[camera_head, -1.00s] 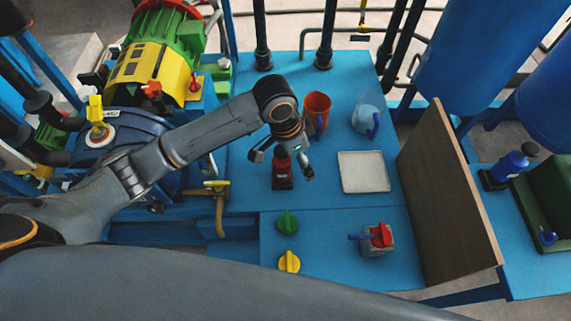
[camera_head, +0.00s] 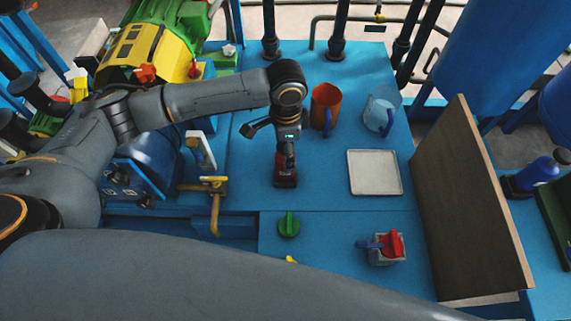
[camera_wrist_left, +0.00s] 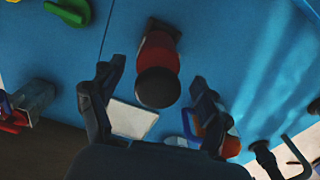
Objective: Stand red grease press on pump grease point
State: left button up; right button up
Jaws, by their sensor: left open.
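The red grease press (camera_head: 285,174) stands upright on the blue bench, on a dark base. In the left wrist view the press (camera_wrist_left: 159,62) shows its round black top and red body. My left gripper (camera_head: 281,150) is directly above it, pointing down, and partly hides it. In the wrist view my left gripper (camera_wrist_left: 155,88) is open, with a finger to each side of the press and visible gaps. The blue pump housing (camera_head: 145,168) is at left, partly covered by my arm. I cannot make out which fitting is its grease point. My right gripper is out of view.
An orange cup (camera_head: 325,103), a clear jug (camera_head: 380,112) and a pale tray (camera_head: 375,172) stand right of the press. A brown board (camera_head: 470,195) rises at the bench's right. Green (camera_head: 289,224) and red (camera_head: 391,243) knobs are in front. A yellow-handled valve (camera_head: 213,184) lies left.

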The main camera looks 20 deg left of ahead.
pick_arm(q)
notch_tip(320, 180, down, 5)
jog(key=shift+s+f, duration=0.15)
grip_shut()
dwell(0.4)
